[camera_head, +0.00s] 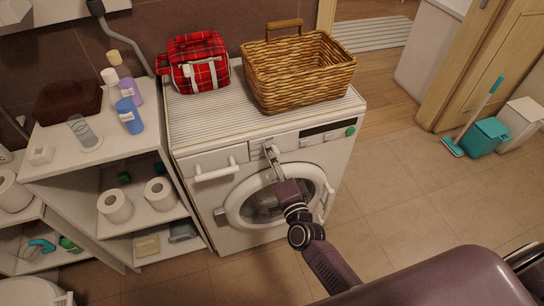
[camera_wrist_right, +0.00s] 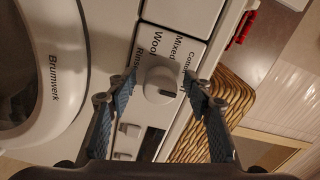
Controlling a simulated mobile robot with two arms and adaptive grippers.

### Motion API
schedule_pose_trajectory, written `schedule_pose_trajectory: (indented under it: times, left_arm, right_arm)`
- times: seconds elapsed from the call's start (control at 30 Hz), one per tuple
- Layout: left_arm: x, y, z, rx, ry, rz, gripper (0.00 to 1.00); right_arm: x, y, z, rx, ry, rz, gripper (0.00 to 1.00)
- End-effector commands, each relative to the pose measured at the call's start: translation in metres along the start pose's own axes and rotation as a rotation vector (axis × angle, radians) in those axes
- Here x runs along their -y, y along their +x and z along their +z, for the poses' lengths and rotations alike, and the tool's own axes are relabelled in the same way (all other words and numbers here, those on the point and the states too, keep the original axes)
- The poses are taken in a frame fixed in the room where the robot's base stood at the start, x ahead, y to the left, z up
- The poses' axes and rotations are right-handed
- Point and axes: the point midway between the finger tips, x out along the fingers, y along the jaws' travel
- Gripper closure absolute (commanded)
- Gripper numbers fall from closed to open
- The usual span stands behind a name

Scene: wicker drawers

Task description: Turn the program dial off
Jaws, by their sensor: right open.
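The program dial (camera_wrist_right: 158,86) is a round white knob on the washing machine's front panel, with a dark pointer mark toward its lower right in the right wrist view. Labels Rinse, Wool, Mixed and Cotton surround it. My right gripper (camera_wrist_right: 160,88) is open, its blue-padded fingers on either side of the dial with visible gaps. In the head view, my right gripper (camera_head: 273,158) reaches the upper front of the white washing machine (camera_head: 240,240) and largely hides the dial. My left gripper is not in view.
The detergent drawer handle (camera_head: 215,172) juts out left of my gripper. The round door (camera_head: 240,208) is below it. A wicker basket (camera_head: 300,72) and red plaid bag (camera_head: 198,60) stand on top.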

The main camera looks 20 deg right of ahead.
Motion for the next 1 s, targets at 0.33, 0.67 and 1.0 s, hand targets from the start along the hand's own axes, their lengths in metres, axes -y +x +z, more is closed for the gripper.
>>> schedule_pose_trajectory:
  times: [0.33, 0.67, 1.0]
  left_arm:
    - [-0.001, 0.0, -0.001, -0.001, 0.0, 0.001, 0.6]
    - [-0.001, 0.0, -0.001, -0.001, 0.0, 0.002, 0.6]
    - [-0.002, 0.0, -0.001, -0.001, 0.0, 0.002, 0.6]
  right_arm:
    - [-0.002, -0.047, 0.0, 0.002, -0.001, 0.004, 0.53]
    - [-0.001, -0.107, 0.001, 0.002, 0.0, 0.003, 0.53]
    - [0.0, -0.12, 0.0, 0.0, 0.0, 0.0, 0.53]
